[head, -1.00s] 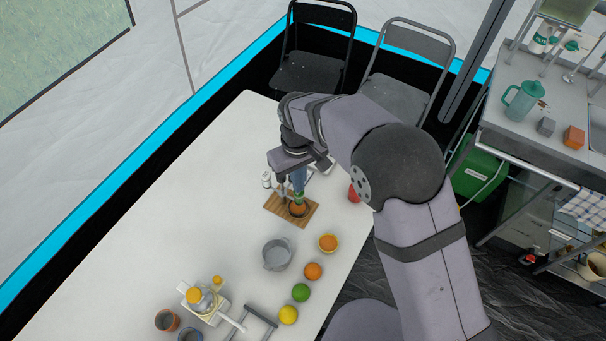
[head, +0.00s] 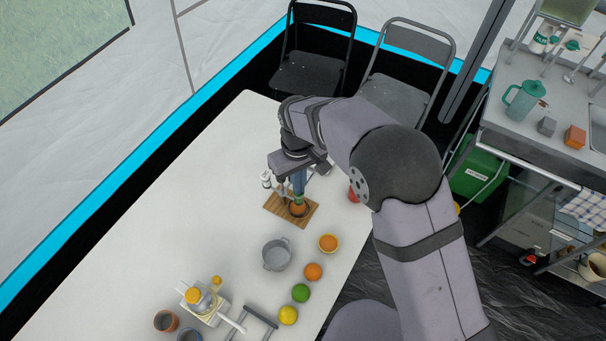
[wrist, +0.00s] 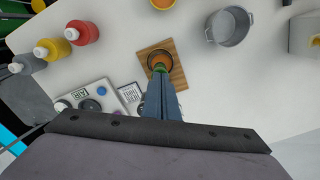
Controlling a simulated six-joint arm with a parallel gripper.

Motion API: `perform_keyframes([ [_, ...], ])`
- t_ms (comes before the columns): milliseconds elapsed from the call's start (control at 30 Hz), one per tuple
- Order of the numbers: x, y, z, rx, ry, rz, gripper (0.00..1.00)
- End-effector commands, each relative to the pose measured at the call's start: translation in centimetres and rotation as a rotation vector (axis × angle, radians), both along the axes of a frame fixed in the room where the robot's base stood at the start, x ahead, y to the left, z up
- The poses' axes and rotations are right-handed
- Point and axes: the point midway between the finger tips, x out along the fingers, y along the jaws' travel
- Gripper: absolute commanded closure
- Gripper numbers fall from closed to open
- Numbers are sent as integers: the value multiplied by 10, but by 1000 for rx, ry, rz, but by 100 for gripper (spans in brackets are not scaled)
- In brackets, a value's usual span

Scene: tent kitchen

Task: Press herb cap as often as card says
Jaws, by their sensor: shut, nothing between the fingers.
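My gripper (wrist: 161,90) is shut and empty, its blue-grey fingers together and pointing down at a wooden board (wrist: 180,78). It also shows over the board in the head view (head: 298,192). On the board, a dark round rim surrounds an orange thing (wrist: 159,57). A small green part (wrist: 160,69) shows at the fingertips; I cannot tell if it is the herb cap or whether the fingers touch it. A white card (wrist: 131,95) with dark print lies beside the board; its print is too small to read.
A pale panel (wrist: 80,86) with knobs stands left of the card in the wrist view, near red (wrist: 82,32), yellow (wrist: 52,48) and grey (wrist: 27,64) bottles. A grey pot (head: 277,254), an orange-filled bowl (head: 328,243) and fruit are near the board. The table's left side is clear.

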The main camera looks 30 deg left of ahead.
Motion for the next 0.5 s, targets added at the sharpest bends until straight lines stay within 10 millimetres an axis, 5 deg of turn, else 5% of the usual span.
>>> perform_keyframes([
  [500,0,0,-5,0,0,0,100],
])
